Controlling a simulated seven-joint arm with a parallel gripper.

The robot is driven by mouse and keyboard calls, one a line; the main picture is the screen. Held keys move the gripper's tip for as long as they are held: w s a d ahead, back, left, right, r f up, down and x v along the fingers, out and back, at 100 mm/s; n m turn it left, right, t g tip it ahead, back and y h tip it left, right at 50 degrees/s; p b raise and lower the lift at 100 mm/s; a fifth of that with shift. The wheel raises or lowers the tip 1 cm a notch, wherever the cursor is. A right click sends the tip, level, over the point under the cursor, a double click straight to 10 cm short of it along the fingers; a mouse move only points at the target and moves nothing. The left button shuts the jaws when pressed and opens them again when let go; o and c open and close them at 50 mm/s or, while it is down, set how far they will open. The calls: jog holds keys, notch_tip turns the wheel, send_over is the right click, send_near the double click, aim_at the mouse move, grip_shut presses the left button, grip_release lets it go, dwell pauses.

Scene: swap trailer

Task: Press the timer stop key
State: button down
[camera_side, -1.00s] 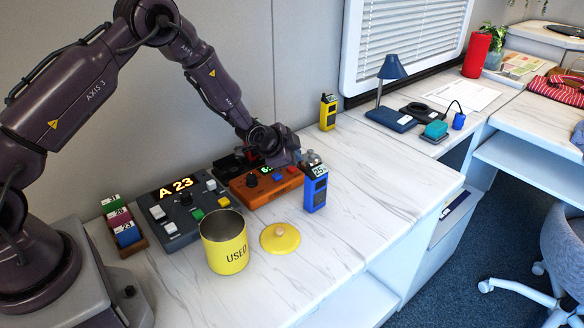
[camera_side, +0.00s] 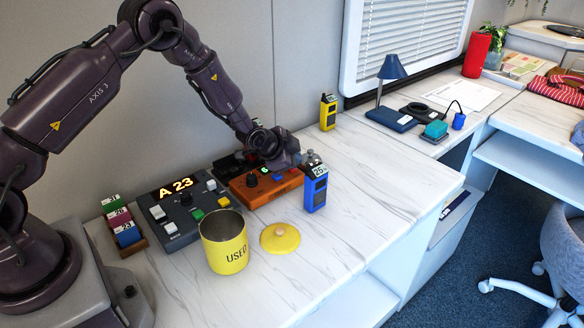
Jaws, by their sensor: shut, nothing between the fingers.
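The orange-brown timer box (camera_side: 264,189) lies on the white marbled worktop near the wall. It has a black knob, a lit green display that is mostly covered, a blue key (camera_side: 277,178) and a red key (camera_side: 294,170). My gripper (camera_side: 291,164) is at the box's right rear part, close above the keys. Its fingers are small and partly hidden by my wrist, and it appears shut and empty. I cannot tell whether it touches a key.
A blue handheld device (camera_side: 315,190) stands just right of the timer. A grey panel reading "A 23" (camera_side: 184,213) lies at its left. A yellow "USED" canister (camera_side: 225,245) and a yellow lid (camera_side: 280,238) are in front.

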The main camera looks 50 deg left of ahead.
jog(key=shift+f, duration=0.55)
dwell(0.7)
dwell(0.3)
jog(key=shift+r, duration=0.95)
jog(key=shift+r, duration=2.5)
